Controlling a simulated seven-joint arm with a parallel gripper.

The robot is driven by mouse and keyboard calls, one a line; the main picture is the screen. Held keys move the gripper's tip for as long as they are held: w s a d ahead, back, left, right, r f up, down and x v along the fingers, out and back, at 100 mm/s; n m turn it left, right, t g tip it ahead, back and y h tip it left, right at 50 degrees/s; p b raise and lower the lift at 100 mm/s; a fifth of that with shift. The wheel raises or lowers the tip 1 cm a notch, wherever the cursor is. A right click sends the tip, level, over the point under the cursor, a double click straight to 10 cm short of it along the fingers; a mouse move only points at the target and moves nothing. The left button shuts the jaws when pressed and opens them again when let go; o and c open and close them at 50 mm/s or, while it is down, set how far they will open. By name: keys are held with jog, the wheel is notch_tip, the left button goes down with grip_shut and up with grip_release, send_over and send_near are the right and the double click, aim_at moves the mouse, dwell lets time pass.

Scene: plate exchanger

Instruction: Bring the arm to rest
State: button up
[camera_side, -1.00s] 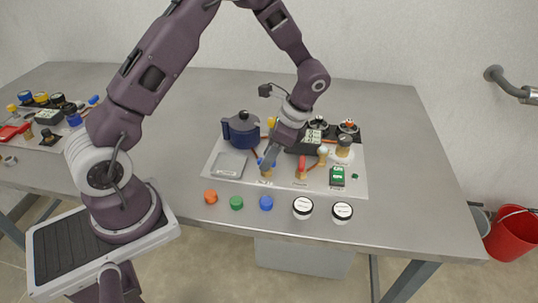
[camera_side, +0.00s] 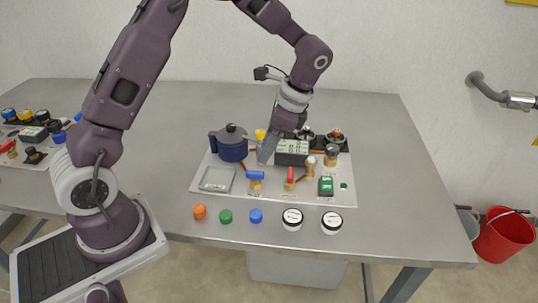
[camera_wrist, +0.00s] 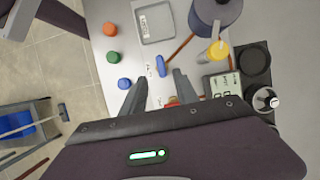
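My gripper (camera_side: 267,152) hangs over the back middle of the white board (camera_side: 205,162), between the pot and the display box. In the wrist view my gripper (camera_wrist: 160,88) has its two fingers apart, with nothing between them but the board below. The blue-handled valve (camera_side: 255,176) stands in front of the gripper, clear of it. Its blue handle (camera_wrist: 161,66) shows just beyond the fingertips in the wrist view. The red-handled valve (camera_side: 290,176) stands to its right, partly hidden behind a finger in the wrist view.
A dark blue pot (camera_side: 232,147) and grey tray (camera_side: 216,179) are left of the gripper. A display box (camera_side: 291,152) is close on its right. An orange (camera_side: 199,211), a green (camera_side: 225,216) and a blue cap (camera_side: 256,216) and two white-topped jars (camera_side: 292,219) line the front.

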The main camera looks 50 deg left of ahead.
jog(key=s+d+r+n+t, duration=0.15)
jog(key=s+r, duration=0.25)
jog(key=r, duration=0.4)
jog(key=s+d+r+n+t+h, duration=0.1)
jog(key=s+d+r+n+t, duration=0.1)
jog(key=s, duration=0.6)
jog(key=s+d+r+n+t+h, duration=0.2)
jog(key=s+r+n+t, duration=0.3)
jog(key=s, duration=0.4)
jog(key=shift+d+r, duration=0.15)
jog(key=shift+d, duration=0.05)
jog(key=shift+n, duration=0.25)
